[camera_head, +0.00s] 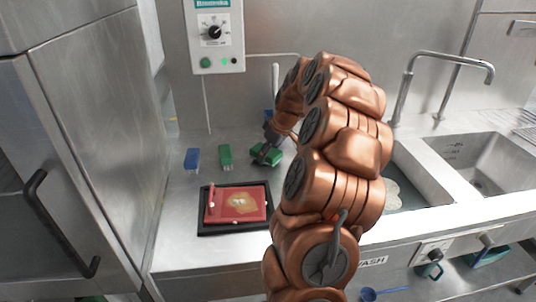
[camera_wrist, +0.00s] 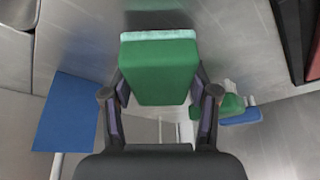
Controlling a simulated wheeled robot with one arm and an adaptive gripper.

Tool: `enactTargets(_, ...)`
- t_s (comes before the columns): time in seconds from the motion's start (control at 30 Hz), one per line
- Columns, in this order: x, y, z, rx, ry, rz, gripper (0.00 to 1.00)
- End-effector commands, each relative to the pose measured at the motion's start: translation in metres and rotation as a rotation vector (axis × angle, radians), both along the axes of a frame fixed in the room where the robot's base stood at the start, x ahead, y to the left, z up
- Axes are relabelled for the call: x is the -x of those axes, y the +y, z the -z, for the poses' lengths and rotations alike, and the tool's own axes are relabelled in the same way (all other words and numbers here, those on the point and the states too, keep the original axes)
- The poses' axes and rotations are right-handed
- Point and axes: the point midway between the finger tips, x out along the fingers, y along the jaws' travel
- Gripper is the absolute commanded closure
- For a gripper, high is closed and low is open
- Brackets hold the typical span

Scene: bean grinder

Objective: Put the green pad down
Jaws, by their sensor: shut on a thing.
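My gripper (camera_wrist: 160,105) is shut on a green pad (camera_wrist: 158,72), with one finger against each side of it. The pad is a block with a pale green strip along one edge. In the head view the held green pad (camera_head: 266,153) shows at the fingertips, low over the steel counter, right of another green pad (camera_head: 226,155) and a blue pad (camera_head: 192,158). Those two also show right of my gripper in the wrist view, as green (camera_wrist: 231,106) and blue (camera_wrist: 241,116). I cannot tell whether the held pad touches the counter.
A black-rimmed tray (camera_head: 203,226) with a red board (camera_head: 258,211) lies in front of the pads. A blue object (camera_wrist: 68,112) is left of my gripper in the wrist view. A control box (camera_head: 216,35) hangs on the wall. A sink (camera_head: 480,165) is at right.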

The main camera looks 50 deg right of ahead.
Motion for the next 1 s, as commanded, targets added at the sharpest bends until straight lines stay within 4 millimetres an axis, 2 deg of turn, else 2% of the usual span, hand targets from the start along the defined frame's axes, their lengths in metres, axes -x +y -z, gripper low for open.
enactTargets(0.1,0.001,0.001,0.009,-0.003,0.002,0.000,0.73)
enactTargets(0.37,0.001,0.001,0.010,-0.002,0.001,-0.001,0.73)
enactTargets(0.77,0.001,0.001,0.022,-0.002,0.003,-0.001,0.73)
enactTargets(0.8,0.001,0.001,0.021,-0.003,0.004,-0.002,0.38)
enactTargets(1.0,0.002,0.001,0.023,-0.005,0.007,-0.002,0.17)
